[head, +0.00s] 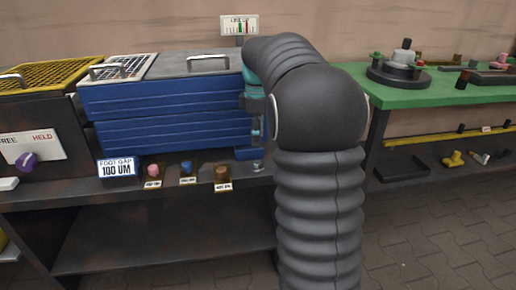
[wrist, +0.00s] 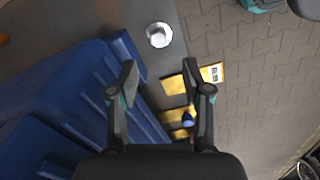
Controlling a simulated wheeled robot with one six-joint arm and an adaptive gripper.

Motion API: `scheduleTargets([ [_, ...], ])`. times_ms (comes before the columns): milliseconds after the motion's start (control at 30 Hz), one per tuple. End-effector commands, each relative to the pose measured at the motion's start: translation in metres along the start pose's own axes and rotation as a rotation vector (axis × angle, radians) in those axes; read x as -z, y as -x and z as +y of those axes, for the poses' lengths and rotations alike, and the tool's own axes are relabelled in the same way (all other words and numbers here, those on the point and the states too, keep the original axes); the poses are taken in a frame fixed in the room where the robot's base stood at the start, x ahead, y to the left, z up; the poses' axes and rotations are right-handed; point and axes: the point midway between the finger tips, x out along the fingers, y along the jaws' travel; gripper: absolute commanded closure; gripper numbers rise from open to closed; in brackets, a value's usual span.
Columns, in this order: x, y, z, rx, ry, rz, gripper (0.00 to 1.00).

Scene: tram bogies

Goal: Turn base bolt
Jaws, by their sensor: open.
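The base bolt is a silver bolt head (wrist: 159,35) on a dark grey plate, beside the corner of the blue housing (wrist: 60,90). In the head view the bolt (head: 257,167) sits low at the right end of the blue ribbed housing (head: 160,115), partly near my arm. My gripper (wrist: 160,76) is open and empty, its two fingers apart, with the bolt beyond the fingertips and not between them. In the head view the gripper (head: 256,128) hangs above the bolt, partly hidden by my arm.
Pink (head: 153,170), blue (head: 186,169) and brown (head: 221,173) knobs stand on yellow-edged labelled plates left of the bolt. A "FOOT GAP 100 UM" sign (head: 117,168) and a gauge card (head: 239,25) show. A green bench (head: 440,92) with parts stands at right. Paved floor lies beyond the plate.

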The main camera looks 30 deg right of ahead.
Motion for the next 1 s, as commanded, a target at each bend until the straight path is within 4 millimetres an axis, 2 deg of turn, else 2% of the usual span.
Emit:
scheduleTargets([
  [100, 0.0, 0.015, 0.0, -0.002, 0.0, 0.001, 0.51],
  [300, 0.0, 0.024, 0.0, 0.0, 0.0, 0.0, 0.51],
  [800, 0.0, 0.024, -0.001, 0.0, -0.006, 0.0, 0.51],
  [1000, 0.002, 0.024, 0.007, -0.031, -0.15, 0.012, 0.51],
])
